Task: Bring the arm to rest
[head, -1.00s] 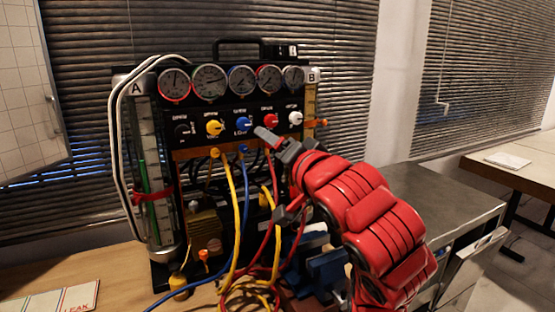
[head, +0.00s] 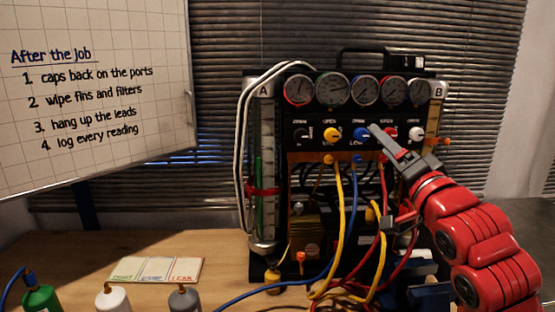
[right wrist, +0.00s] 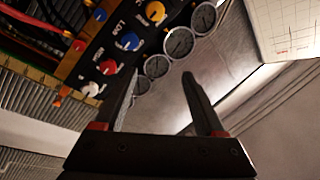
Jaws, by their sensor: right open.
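My right gripper (head: 382,178) is in front of the gauge rig in the head view, its arm reaching in from the lower right. It is open, with one finger in front of the knob panel near the blue knob (head: 361,133) and the red knob (head: 390,134). In the right wrist view the two fingers (right wrist: 158,80) are spread with nothing between them. Whether a finger touches the panel, I cannot tell. My left gripper is not in view.
The rig's gauges (head: 333,89) sit above the knobs. Yellow, blue and red hoses (head: 341,220) hang in front, close to my right gripper. Bottles (head: 113,298) and a label card (head: 155,270) are at left on the wooden bench (head: 60,247). A whiteboard (head: 95,120) hangs behind.

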